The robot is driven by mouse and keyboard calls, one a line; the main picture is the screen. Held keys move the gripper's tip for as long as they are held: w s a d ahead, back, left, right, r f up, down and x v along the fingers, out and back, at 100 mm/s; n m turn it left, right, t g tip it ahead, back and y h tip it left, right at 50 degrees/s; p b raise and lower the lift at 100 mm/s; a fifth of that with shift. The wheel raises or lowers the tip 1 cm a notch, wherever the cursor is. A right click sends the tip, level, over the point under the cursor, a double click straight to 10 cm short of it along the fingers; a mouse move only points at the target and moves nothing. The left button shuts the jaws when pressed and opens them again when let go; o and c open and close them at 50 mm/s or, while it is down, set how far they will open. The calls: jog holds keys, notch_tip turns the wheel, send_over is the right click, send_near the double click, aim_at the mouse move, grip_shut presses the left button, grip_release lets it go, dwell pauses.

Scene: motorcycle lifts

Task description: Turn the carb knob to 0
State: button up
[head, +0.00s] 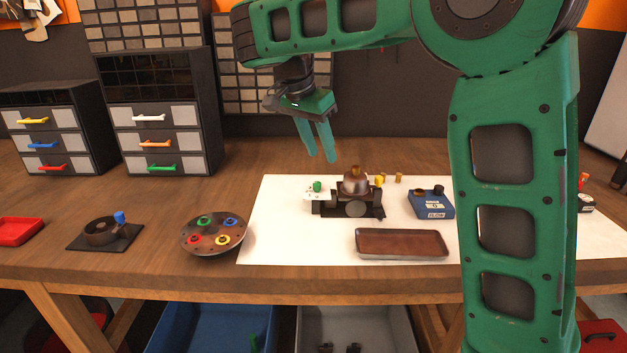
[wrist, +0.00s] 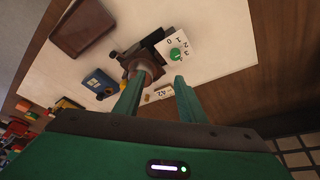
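The carb knob (head: 317,186) is a small green knob on a white plate at the left side of a dark carburetor (head: 355,184). In the wrist view the green knob (wrist: 175,54) sits on the white dial plate (wrist: 192,37), with the figures 0, 1, 2 and 3 around it. I cannot tell for certain which figure it points at. My gripper (head: 322,158) is open and empty, above and a little behind the carburetor. In the wrist view my gripper (wrist: 160,79) has its fingers apart, with the knob beyond the right fingertip.
A brown tray (head: 402,243) lies in front of the carburetor on a white mat (head: 275,215). A blue box (head: 430,204) stands to the right, with small brass pieces behind. A round dish (head: 214,240) with coloured knobs is at left. Drawer cabinets stand at the back left.

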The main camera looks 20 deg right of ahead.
aim_at(317, 182)
jog(key=shift+m, duration=0.3)
jog(key=w+f, duration=0.1)
jog(key=f, duration=0.2)
jog(key=w+f, duration=0.1)
jog(key=f, duration=0.2)
jog(key=w+f, duration=0.1)
jog(key=f, duration=0.2)
jog(key=shift+f, duration=0.4)
jog(key=shift+w, duration=0.1)
grip_shut()
